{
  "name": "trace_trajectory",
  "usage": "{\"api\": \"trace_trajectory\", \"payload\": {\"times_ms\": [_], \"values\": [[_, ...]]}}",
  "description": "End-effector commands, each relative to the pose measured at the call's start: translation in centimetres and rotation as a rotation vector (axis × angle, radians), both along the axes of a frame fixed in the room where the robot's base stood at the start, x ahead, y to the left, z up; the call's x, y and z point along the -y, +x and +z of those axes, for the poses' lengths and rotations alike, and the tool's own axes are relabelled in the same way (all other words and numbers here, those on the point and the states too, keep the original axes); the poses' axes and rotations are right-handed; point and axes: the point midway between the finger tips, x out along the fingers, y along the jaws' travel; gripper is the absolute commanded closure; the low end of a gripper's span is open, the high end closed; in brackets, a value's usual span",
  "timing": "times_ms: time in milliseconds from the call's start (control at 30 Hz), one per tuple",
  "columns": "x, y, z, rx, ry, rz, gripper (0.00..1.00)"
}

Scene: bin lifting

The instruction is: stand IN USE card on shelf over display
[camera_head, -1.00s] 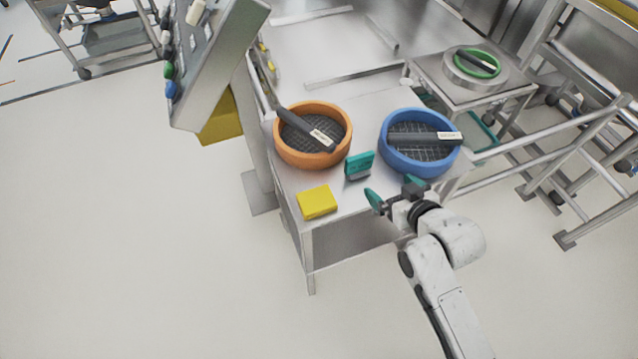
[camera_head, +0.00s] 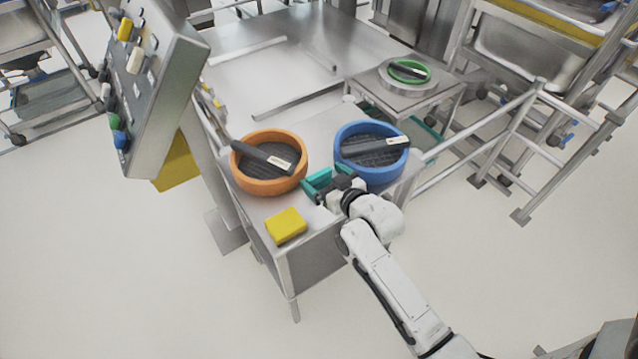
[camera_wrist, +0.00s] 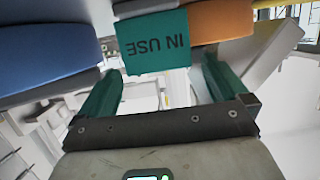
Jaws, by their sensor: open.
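The teal IN USE card (camera_head: 318,178) stands on the front of the steel table, between the orange bin (camera_head: 268,187) and the blue bin (camera_head: 372,178). In the wrist view the card (camera_wrist: 153,40) shows its lettering upside down. My gripper (camera_head: 327,181) is at the card, with its teal fingers partly overlapping it in the head view. In the wrist view my gripper (camera_wrist: 160,70) is open, one finger on each side of the card, with gaps visible. A grey panel with coloured knobs (camera_head: 150,75) stands at left; I cannot make out a display or a shelf over it.
A yellow block (camera_head: 286,226) lies at the table's front left corner. Each bin holds a dark labelled bar. A green ring (camera_head: 409,71) sits on a stand at back right. Metal rails (camera_head: 480,135) run at right. Floor in front is clear.

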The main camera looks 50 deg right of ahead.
Motion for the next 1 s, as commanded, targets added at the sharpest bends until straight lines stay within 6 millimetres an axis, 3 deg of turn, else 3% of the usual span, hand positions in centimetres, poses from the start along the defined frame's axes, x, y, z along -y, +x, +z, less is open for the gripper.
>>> {"api": "trace_trajectory", "payload": {"times_ms": [200, 500, 1000], "values": [[0.7, 2.3, -0.7, 0.001, 0.001, -0.002, 0.0], [0.8, 2.6, -0.9, 0.0, 0.0, -0.001, 0.0], [0.8, 2.6, -0.9, 0.0, 0.0, -0.001, 0.48]]}}
